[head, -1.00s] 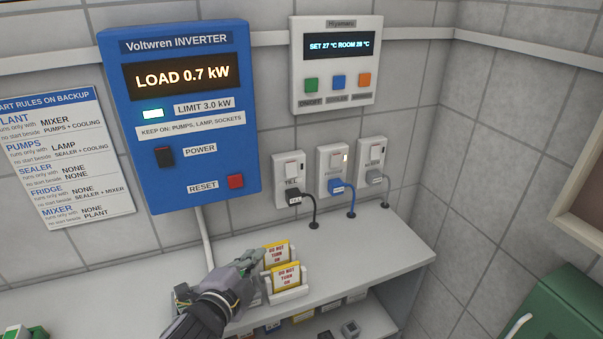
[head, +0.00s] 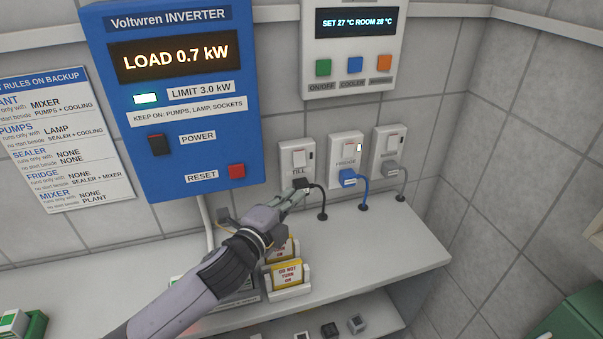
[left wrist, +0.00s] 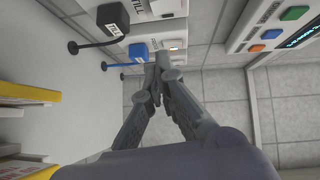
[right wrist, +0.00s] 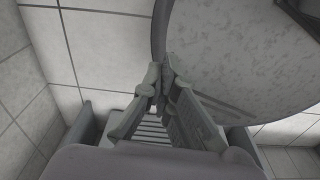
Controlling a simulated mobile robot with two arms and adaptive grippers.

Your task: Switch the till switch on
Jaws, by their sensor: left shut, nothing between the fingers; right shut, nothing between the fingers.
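The till switch (head: 298,157) is a white rocker on a white wall socket labelled TILL, with a black plug (head: 301,183) and cord below it. Its small indicator looks dark. My left gripper (head: 298,194) is shut and empty, just in front of and below the till socket, its tips overlapping the plug in the head view; I cannot tell if they touch. In the left wrist view the closed fingertips (left wrist: 161,62) point at the wall, with the till plug (left wrist: 112,18) at upper left. My right gripper (right wrist: 160,78) is shut and empty, away from the sockets.
The fridge socket (head: 346,152) with a blue plug and lit indicator, and another socket (head: 388,149) with a grey plug, are to the right. The blue inverter (head: 175,90) is at left. Yellow tags (head: 287,273) stand in a holder on the shelf below my left arm.

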